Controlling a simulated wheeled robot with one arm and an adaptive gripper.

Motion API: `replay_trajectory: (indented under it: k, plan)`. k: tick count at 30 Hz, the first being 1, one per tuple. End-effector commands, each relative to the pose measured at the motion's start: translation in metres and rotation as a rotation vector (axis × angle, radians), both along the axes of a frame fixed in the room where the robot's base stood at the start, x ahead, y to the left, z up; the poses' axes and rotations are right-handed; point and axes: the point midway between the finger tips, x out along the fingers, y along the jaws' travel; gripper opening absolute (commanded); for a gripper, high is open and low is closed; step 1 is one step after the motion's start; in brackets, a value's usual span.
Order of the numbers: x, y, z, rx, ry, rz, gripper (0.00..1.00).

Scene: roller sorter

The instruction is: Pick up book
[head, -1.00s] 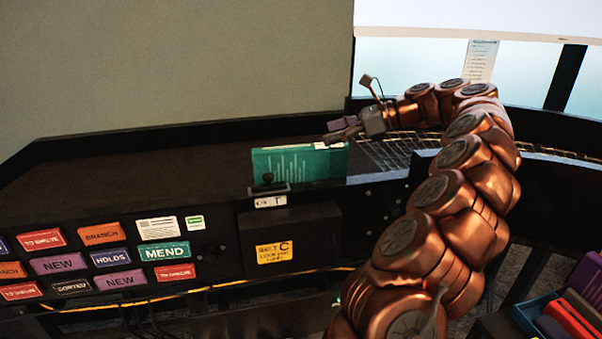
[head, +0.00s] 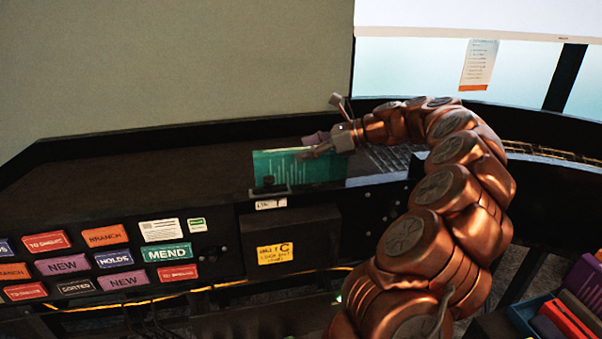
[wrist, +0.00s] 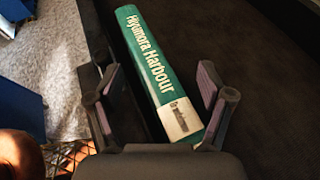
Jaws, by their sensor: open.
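The book is teal green with white lines on its cover, and in the head view (head: 285,166) it stands on edge at the front of the dark shelf. In the wrist view its spine (wrist: 155,65) reads "Hiyamora Harbour" with a pale label at the near end. My gripper (head: 312,146) is open at the book's upper right part. In the wrist view my gripper (wrist: 160,92) has one finger on each side of the spine's near end, with gaps visible.
A small black part (head: 268,182) stands in front of the book's lower left. A panel of coloured labels, including a green MEND label (head: 166,252), is at lower left. More books (head: 570,315) sit at lower right. The dark shelf (head: 140,178) left of the book is clear.

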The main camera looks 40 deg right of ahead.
Motion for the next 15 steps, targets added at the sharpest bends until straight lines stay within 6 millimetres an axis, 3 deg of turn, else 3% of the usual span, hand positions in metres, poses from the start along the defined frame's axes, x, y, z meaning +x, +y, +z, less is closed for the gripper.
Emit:
replay_trajectory:
  k: [7, 15]
  plan:
    - [0.0018, 0.0011, -0.0012, -0.001, -0.001, -0.002, 0.80]
    - [0.0018, 0.0011, -0.0011, -0.001, -0.001, -0.002, 0.52]
